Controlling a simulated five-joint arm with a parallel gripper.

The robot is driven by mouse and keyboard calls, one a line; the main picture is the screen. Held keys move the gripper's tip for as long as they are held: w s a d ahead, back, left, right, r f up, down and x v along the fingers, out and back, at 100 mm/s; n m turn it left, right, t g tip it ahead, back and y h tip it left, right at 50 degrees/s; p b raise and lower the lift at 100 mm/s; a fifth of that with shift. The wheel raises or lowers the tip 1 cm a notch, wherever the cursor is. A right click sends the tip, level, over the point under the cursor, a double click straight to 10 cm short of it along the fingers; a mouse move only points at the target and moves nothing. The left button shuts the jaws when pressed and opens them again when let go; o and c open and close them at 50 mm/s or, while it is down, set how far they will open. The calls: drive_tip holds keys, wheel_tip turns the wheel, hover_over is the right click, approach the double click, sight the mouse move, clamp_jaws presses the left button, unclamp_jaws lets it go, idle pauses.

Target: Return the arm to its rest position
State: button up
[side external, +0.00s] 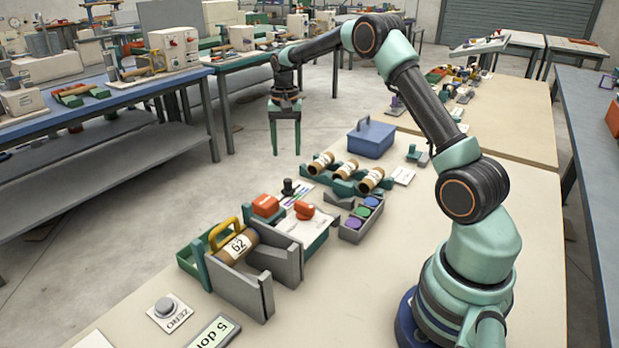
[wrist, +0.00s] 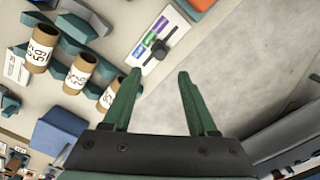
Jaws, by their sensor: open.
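My gripper (side external: 285,145) has two green fingers pointing down. It is raised beyond the far-left edge of the bench, over the grey floor. In the wrist view my gripper (wrist: 160,90) is open, with nothing between its fingers. A tube labelled 62 (side external: 236,246) sits in the grey cradle (side external: 250,292) at the front of the bench, apart from my gripper. A yellow handle (side external: 223,231) stands at that tube.
Several brown tubes (side external: 345,169) rest in a green rack, which also shows in the wrist view (wrist: 82,72). A blue box (side external: 371,138) stands behind it. A tray with coloured discs (side external: 361,219), a ZERO button (side external: 166,307) and a display (side external: 215,332) are on the bench.

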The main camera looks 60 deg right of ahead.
drive_tip(key=shift+r, duration=0.8)
drive_tip(key=s+a+r+n+t, duration=0.3)
drive_tip(key=s+a+r+n, duration=0.3)
drive_tip(key=a+r, duration=0.5)
drive_tip(key=s+a+n+t, duration=0.1)
drive_tip(key=s+a+n, duration=0.1)
drive_tip(key=s+a, duration=0.2)
drive_tip(key=s+a+n+t, duration=0.1)
drive_tip(key=s+a, duration=0.3)
drive_tip(key=s, duration=0.6)
drive_tip(key=shift+s+a+n+t, duration=0.3)
drive_tip(key=shift+s+n, duration=0.05)
drive_tip(key=shift+n, duration=0.55)
